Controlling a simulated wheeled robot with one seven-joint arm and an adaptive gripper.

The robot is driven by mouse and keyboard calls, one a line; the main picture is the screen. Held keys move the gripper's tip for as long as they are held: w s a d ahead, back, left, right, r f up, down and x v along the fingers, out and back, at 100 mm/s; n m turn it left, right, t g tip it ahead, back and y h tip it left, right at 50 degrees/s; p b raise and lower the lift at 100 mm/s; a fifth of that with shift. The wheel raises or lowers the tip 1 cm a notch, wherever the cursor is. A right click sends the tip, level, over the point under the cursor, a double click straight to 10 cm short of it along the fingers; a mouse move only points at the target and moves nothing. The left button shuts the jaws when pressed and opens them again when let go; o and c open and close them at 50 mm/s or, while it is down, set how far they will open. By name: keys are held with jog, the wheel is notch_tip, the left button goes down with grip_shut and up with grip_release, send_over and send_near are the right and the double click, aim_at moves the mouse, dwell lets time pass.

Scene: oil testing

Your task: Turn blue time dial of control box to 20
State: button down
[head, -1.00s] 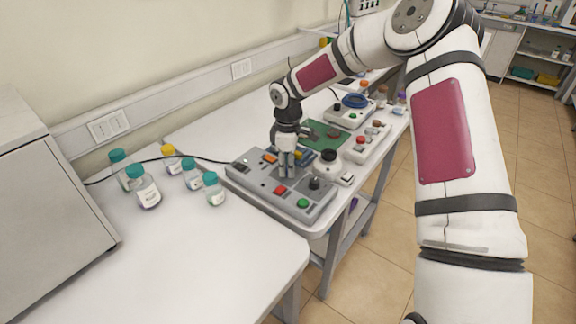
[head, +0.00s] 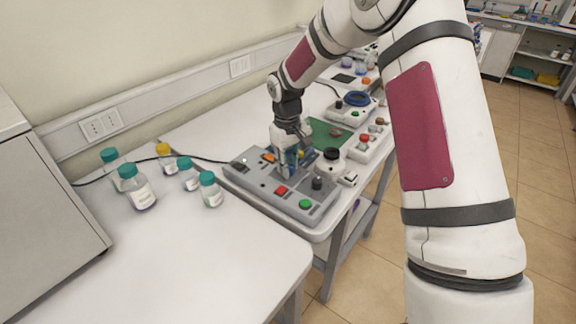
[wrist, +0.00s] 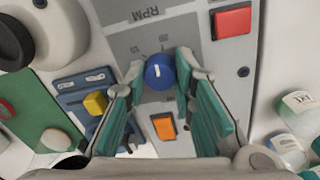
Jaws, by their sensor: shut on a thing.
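The grey control box (head: 259,188) sits on the white table in the head view. My gripper (head: 285,171) is down on its upper face and hides the blue dial there. In the wrist view the blue dial (wrist: 160,72) is a round knob with a short white mark, on a darker grey panel lettered RPM. My gripper's teal-padded fingers (wrist: 160,78) are closed around the dial, one on each side.
The box also has a red button (head: 281,190), a green button (head: 305,204), a black knob (head: 317,183) and an orange switch (wrist: 164,127). Several capped bottles (head: 138,188) stand to the left. A green board (head: 327,132) lies behind.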

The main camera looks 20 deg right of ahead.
jog(key=shift+m+b, duration=0.45)
jog(key=shift+m, duration=1.05)
jog(key=c, duration=1.3)
grip_release()
jog(key=shift+c, duration=0.2)
jog(key=shift+r, duration=0.1)
notch_tip(320, 180, up, 12)
jog(key=shift+a, duration=0.25)
